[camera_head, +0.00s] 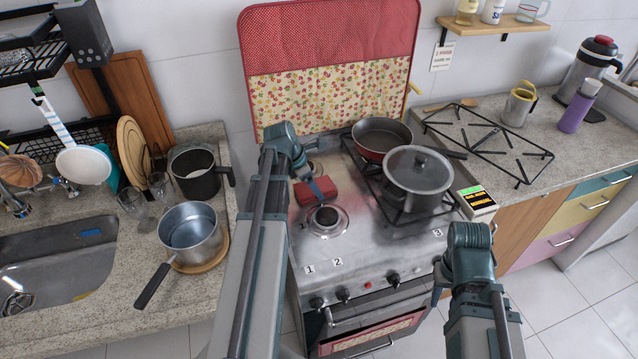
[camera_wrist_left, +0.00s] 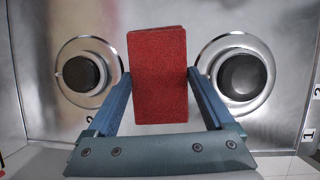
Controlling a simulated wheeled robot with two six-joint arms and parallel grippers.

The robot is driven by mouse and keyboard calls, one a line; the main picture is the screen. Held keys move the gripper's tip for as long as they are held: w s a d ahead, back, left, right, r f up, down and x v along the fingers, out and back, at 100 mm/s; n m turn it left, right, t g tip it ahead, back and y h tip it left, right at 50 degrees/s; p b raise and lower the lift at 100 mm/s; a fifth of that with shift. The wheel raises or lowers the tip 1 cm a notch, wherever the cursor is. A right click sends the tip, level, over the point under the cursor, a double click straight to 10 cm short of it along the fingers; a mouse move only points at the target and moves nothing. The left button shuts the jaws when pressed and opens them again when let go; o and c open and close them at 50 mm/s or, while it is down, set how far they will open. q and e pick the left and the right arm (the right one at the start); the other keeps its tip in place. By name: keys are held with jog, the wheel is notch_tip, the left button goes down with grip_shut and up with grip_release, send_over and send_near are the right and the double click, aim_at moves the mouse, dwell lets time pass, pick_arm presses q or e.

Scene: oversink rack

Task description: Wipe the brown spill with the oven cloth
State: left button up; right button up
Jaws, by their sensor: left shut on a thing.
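The oven cloth (camera_head: 313,192) is a red, folded block at the left side of the metal stove top. My left gripper (camera_head: 320,186) is shut on it. In the left wrist view the cloth (camera_wrist_left: 158,100) sits between the two blue fingers, with the stove top behind it. I cannot make out a distinct brown spill; the metal around the cloth has a faint reddish tint, and the cloth and arm hide part of it. My right gripper (camera_head: 440,278) is low in front of the stove's right side, largely hidden by its own wrist, so its fingers are unclear.
Burners (camera_head: 327,220) lie close to the cloth. A grey pot (camera_head: 418,178) and a red-sided pan (camera_head: 381,137) stand on the grate to the right. A padded red cover (camera_head: 330,45) rises behind. A saucepan (camera_head: 189,234) stands on the left counter.

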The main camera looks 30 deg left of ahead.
pick_arm(q)
jog(key=shift+s+a, duration=0.65)
jog(key=shift+r, duration=0.2)
notch_tip(320, 180, up, 6)
jog(key=p, duration=0.6)
jog(key=shift+f, duration=0.1)
notch_tip(320, 180, up, 3)
jog(key=p, duration=0.3)
